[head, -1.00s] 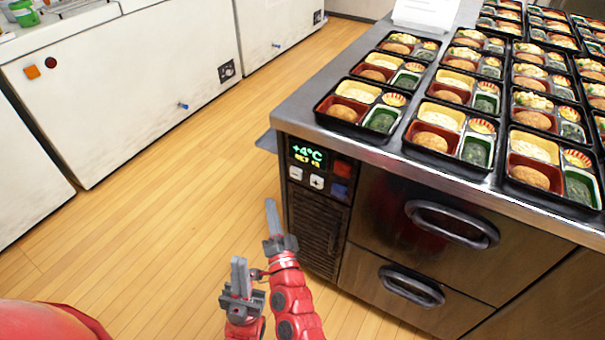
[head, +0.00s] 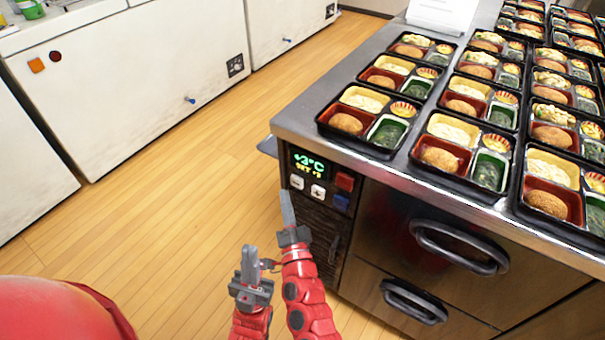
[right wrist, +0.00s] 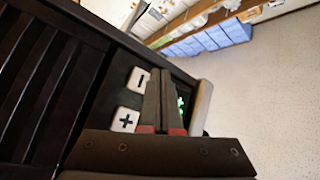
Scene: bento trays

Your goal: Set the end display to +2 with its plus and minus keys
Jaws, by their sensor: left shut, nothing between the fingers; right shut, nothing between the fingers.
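The end display (head: 308,163) is on the dark control panel at the left end of the steel counter. It reads +3°C in green, with a smaller yellow set line below. The white minus key (head: 297,182) and plus key (head: 318,191) sit under it. The right wrist view also shows the minus key (right wrist: 138,80) and plus key (right wrist: 125,120); my fingers hide most of the display. My right gripper (head: 284,195) is shut and empty, its tip just below left of the minus key; contact cannot be told. My left gripper (head: 249,250) is shut, empty, lower and away from the panel.
A red button (head: 345,181) and a blue button (head: 341,202) are right of the keys. Drawer handles (head: 458,247) stick out from the counter front. Bento trays (head: 367,120) cover the counter top. White chest freezers (head: 130,85) stand left across open wooden floor.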

